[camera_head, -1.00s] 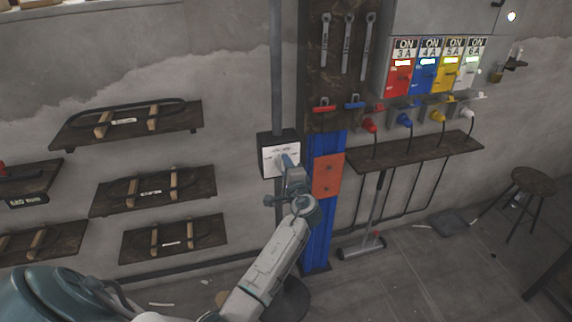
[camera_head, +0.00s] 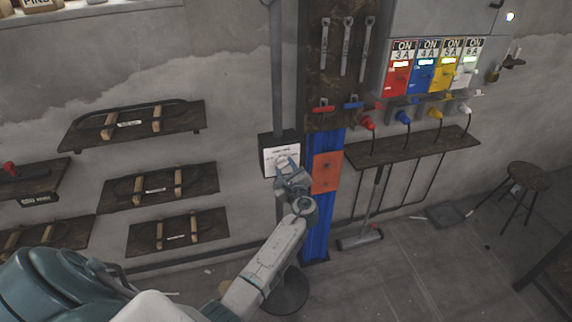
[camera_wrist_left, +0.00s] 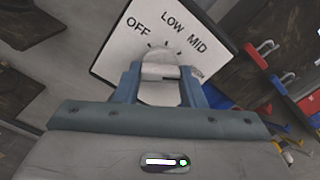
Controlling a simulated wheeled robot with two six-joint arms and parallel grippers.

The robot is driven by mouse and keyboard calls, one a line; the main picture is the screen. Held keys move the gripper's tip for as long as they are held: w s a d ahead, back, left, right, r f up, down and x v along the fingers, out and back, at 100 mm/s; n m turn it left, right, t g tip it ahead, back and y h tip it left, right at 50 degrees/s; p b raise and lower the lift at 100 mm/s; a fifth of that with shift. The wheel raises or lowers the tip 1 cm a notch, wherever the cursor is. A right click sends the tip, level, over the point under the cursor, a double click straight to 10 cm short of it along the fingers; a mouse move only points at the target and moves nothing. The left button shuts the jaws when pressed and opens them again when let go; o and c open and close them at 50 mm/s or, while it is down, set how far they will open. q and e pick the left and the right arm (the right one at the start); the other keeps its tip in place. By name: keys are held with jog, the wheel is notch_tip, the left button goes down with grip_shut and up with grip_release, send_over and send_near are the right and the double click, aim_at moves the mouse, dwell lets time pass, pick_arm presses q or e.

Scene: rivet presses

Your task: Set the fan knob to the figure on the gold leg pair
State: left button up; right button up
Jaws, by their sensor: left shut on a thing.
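The fan control box (camera_head: 279,155) is a dark box with a white face, fixed to the wall beside the blue post. Its white dial plate (camera_wrist_left: 122,42) shows OFF, LOW and MID in the left wrist view; lettering further right is partly covered. My left gripper (camera_head: 285,165) is at the box face. Its two blue fingers (camera_wrist_left: 160,75) are shut on the pale fan knob (camera_wrist_left: 158,57). I cannot tell exactly where the knob points. I cannot pick out the gold leg pair or its figure. My right gripper is not in view.
Wall shelves (camera_head: 158,188) with dark looped parts hang to the left. A blue post (camera_head: 318,230) with an orange plate (camera_head: 327,172) stands just right of the box. Coloured breaker switches (camera_head: 425,75) and plugs are further right. A stool (camera_head: 529,177) stands at the right.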

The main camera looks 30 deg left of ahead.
pick_arm(q)
jog(key=shift+f+m+p, duration=0.1)
jog(key=shift+m+p, duration=0.4)
jog(key=shift+m, duration=0.5)
jog(key=shift+s, duration=0.1)
jog(key=o, duration=1)
jog(key=shift+s+d, duration=0.1)
jog(key=shift+d, duration=0.1)
jog(key=b+v, duration=0.3)
jog(key=v, duration=0.7)
jog(key=shift+s+d, duration=0.1)
jog(key=shift+s, duration=0.05)
